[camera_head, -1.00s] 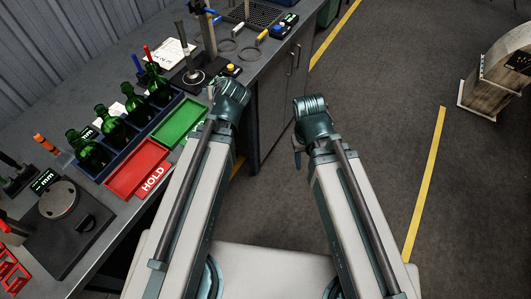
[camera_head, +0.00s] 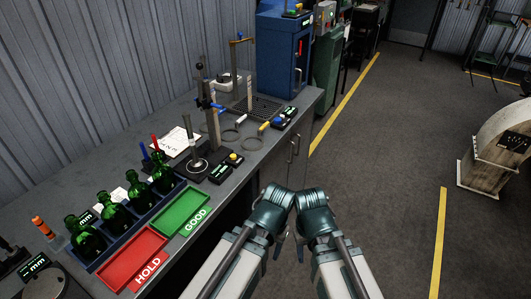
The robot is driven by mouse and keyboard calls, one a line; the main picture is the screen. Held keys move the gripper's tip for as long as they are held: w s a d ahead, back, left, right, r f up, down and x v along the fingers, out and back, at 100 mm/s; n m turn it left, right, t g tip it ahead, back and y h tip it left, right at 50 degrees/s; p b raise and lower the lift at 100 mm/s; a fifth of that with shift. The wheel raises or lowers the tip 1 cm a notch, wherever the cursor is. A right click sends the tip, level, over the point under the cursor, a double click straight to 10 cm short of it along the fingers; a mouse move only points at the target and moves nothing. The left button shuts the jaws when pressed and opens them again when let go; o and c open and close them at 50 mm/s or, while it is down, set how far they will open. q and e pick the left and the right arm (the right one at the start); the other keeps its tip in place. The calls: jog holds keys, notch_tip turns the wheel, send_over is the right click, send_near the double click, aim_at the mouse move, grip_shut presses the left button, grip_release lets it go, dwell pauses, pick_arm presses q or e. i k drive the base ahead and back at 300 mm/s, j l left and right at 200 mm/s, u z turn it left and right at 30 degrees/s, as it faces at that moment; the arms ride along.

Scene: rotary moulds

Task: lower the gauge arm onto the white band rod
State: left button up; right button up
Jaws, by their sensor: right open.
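A gauge stand (camera_head: 214,125) with a dark column and a blue-tipped side arm (camera_head: 209,104) stands on the bench. A rod (camera_head: 189,130) stands upright on a round base (camera_head: 196,166) in front of it; I cannot make out a white band on it. The side arm appears raised above the bench. My right gripper (camera_head: 300,249) is open, low in front of me and well away from the bench tools. My left arm's wrist (camera_head: 272,210) is beside it; that gripper's jaws are mostly hidden.
Green bottles (camera_head: 115,217) stand in a blue rack beside a red HOLD tray (camera_head: 115,272) and a green GOOD tray (camera_head: 169,222). Ring gauges (camera_head: 230,135) and small button boxes (camera_head: 220,174) lie near the stand. A blue cabinet (camera_head: 275,60) closes the bench's far end.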

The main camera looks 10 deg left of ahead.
aim_at(199, 65)
jog(key=i+l, duration=0.1)
jog(key=i, duration=0.35)
jog(key=i+l, duration=0.15)
jog(key=i, duration=0.25)
